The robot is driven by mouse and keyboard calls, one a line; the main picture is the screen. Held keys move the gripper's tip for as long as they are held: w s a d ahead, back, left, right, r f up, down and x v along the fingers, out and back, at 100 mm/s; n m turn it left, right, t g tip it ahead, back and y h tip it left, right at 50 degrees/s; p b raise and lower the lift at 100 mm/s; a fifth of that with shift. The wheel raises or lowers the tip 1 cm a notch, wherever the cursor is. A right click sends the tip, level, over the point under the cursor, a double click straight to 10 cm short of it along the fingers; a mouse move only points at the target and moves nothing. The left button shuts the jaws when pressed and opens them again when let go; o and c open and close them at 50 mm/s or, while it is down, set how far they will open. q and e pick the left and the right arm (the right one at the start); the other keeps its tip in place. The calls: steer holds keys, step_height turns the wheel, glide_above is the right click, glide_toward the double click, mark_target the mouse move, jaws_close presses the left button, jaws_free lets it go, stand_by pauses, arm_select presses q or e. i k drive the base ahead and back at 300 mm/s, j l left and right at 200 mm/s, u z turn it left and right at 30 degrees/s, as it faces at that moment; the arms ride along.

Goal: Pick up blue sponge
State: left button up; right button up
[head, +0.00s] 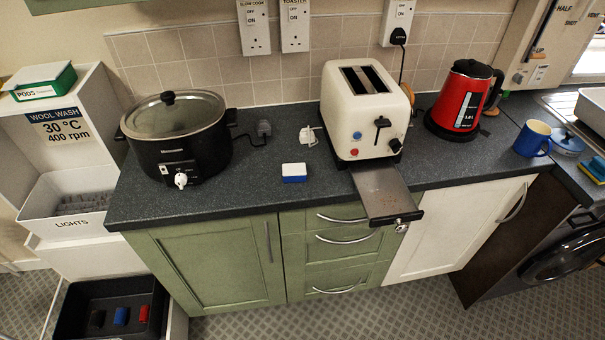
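A small block with a white top and a blue lower part (294,173) lies on the dark worktop (260,185), between the slow cooker and the toaster. It looks like a sponge, though the view is too small to be sure. It lies flat and nothing touches it. A small blue piece (121,316) also lies in the black bin at the bottom left; I cannot tell what it is. Neither of my grippers shows in the head view.
A black slow cooker (175,138) stands left of the block. A cream toaster (364,110) with its crumb tray (383,190) pulled out past the worktop edge stands right. A white plug (308,136) lies behind. A red kettle (464,100) and blue mug (532,138) stand farther right.

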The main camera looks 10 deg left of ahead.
mark_target(292, 173)
steer(key=i+l+u, duration=0.1)
steer(key=l, duration=0.25)
steer(key=i+l+u, duration=0.1)
steer(key=i+l, duration=0.2)
steer(key=i+l+u, duration=0.1)
steer(key=l, duration=0.3)
steer(key=i+l+u, duration=0.1)
steer(key=i+l, duration=0.15)
steer(key=l, duration=0.15)
